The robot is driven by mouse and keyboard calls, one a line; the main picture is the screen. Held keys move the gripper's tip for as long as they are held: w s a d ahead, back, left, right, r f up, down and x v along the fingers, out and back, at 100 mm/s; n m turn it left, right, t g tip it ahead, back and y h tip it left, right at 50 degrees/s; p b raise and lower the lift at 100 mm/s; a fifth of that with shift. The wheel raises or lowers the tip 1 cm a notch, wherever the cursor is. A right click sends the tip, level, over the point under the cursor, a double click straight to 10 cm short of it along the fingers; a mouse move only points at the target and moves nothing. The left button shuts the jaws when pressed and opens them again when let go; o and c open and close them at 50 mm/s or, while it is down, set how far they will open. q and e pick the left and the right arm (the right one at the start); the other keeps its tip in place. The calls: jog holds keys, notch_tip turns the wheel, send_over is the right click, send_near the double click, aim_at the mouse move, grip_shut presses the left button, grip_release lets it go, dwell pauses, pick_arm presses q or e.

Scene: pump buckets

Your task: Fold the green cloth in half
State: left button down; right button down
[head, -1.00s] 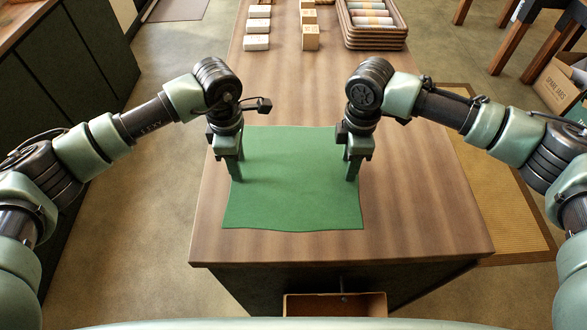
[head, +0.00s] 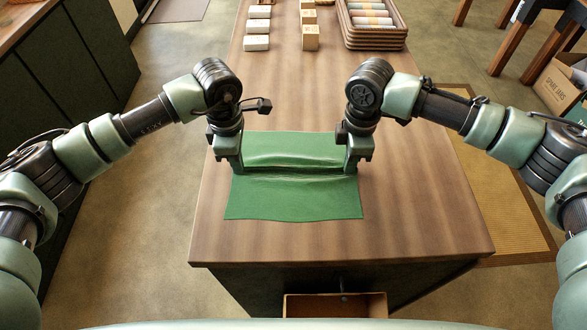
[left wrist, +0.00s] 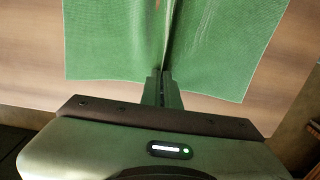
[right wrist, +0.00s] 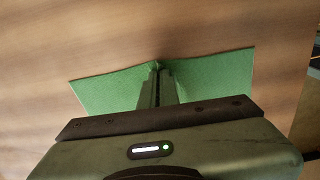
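The green cloth (head: 295,198) lies on the wooden table, with a raised crease running across its middle between my two grippers. It also shows in the left wrist view (left wrist: 110,40) and the right wrist view (right wrist: 215,80). My left gripper (head: 238,170) is shut on the cloth's left edge, at the end of the crease; its fingers are together in its wrist view (left wrist: 164,76). My right gripper (head: 351,170) is shut on the cloth's right edge at the crease's other end, where its wrist view shows the cloth pinched at the fingertips (right wrist: 158,68).
Several white blocks (head: 257,27) and wooden blocks (head: 310,37) stand at the far end of the table (head: 420,220). A stack of brown trays (head: 374,38) with rolled items is at the back right. The table around the cloth is clear.

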pick_arm(q)
jog(key=shift+r, duration=0.1)
pick_arm(e)
jog(key=shift+r, duration=0.1)
